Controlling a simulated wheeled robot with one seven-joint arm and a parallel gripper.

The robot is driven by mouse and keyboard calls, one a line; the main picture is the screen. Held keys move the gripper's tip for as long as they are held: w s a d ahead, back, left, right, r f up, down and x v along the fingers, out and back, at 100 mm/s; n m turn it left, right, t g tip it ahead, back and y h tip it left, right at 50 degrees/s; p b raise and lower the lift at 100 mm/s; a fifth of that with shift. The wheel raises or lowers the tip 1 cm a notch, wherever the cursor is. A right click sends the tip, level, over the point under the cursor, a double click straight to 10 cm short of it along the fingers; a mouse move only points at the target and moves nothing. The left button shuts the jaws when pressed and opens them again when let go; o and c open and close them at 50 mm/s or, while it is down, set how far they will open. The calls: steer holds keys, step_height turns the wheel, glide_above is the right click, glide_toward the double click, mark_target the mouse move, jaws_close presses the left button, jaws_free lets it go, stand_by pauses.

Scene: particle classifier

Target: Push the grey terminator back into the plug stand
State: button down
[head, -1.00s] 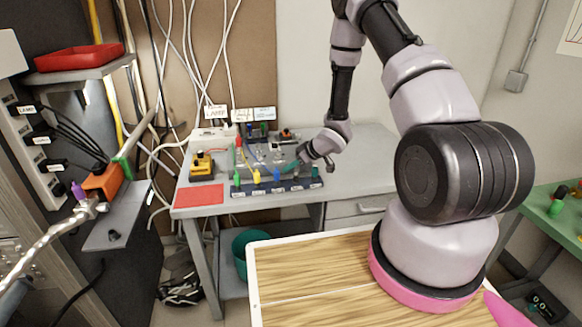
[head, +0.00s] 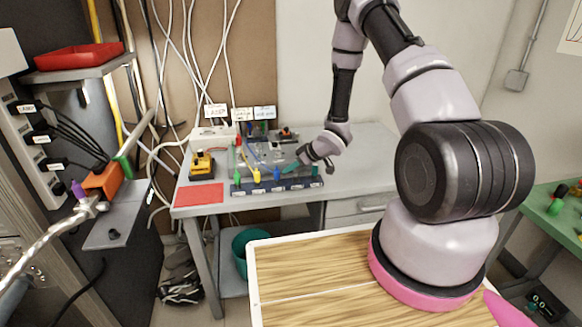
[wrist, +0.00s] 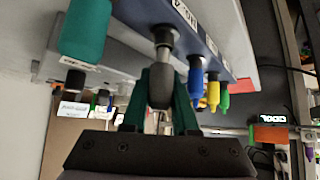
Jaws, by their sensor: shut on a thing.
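The plug stand (head: 250,188) is a dark blue strip along the front of the far grey bench. It also crosses the upper part of the wrist view (wrist: 205,40). My gripper (wrist: 160,80) has teal fingers shut on the grey terminator (wrist: 162,90), a dark grey rounded body. Its narrower metal end points up toward the stand's labelled face. I cannot tell how deep it sits in its hole. In the head view my gripper (head: 292,168) is low over the stand, and the terminator is hidden there.
A teal plug (wrist: 84,28) stands on one side of the terminator. Blue (wrist: 195,82), yellow (wrist: 213,94) and green (wrist: 224,96) plugs stand on the other. A red mat (head: 199,195) and a yellow-black device (head: 201,166) lie left on the bench. Its right side is clear.

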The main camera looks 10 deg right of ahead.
steer(key=shift+f, duration=0.85)
steer(key=c, duration=0.6)
jaws_free()
steer(key=shift+f, duration=0.1)
steer(key=v, duration=1)
steer(key=shift+s+r, duration=0.2)
steer(key=shift+r, duration=0.15)
steer(key=shift+d, duration=0.2)
